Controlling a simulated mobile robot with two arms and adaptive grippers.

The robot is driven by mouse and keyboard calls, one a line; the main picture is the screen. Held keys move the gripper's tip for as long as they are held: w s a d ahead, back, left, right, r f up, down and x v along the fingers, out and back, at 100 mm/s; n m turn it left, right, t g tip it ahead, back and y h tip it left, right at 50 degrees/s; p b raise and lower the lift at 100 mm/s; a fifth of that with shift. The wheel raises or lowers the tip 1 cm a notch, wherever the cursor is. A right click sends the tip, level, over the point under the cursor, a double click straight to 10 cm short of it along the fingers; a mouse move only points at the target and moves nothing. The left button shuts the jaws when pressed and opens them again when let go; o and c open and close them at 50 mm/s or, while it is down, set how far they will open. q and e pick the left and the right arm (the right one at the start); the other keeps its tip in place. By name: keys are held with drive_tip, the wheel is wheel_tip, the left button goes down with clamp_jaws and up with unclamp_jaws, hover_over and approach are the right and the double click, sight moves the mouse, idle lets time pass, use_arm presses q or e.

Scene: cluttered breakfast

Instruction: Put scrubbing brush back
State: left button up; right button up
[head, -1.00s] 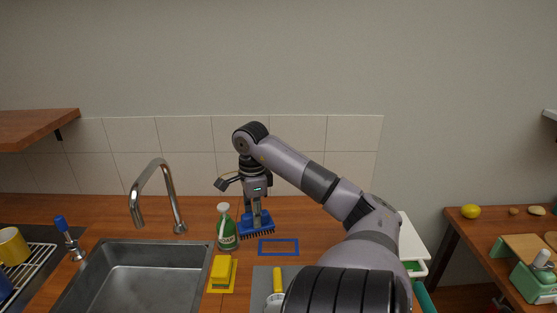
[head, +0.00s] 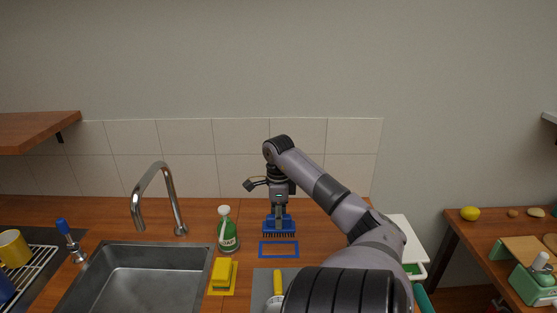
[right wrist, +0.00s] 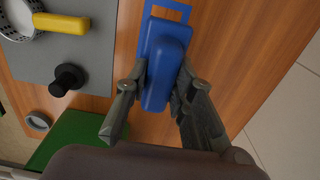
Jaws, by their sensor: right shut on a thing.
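The blue scrubbing brush (head: 279,224) hangs upright with its bristles down, just behind the blue rectangular outline (head: 279,249) on the wooden counter. My right gripper (head: 279,204) is shut on the brush from above. In the right wrist view the brush (right wrist: 166,62) sits between the two fingers of the right gripper (right wrist: 158,92), and part of the blue outline (right wrist: 180,10) shows beyond it. I cannot tell whether the bristles touch the counter. My left gripper is not in view.
A green spray bottle (head: 228,232) stands left of the brush, with a yellow sponge (head: 222,271) in front of it. The sink (head: 140,285) and tap (head: 170,190) are further left. A grey mat (head: 262,280) with a yellow-handled utensil (head: 278,284) lies in front of the outline.

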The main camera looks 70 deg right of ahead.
sight(278, 235)
wheel_tip(278, 235, down, 7)
drive_tip(key=shift+p, duration=0.55)
drive_tip(key=shift+f, duration=0.15)
drive_tip(key=shift+f, duration=0.1)
drive_tip(key=o, duration=1)
wheel_tip(278, 235, up, 12)
drive_tip(key=b, duration=0.3)
drive_tip(key=shift+r, duration=0.2)
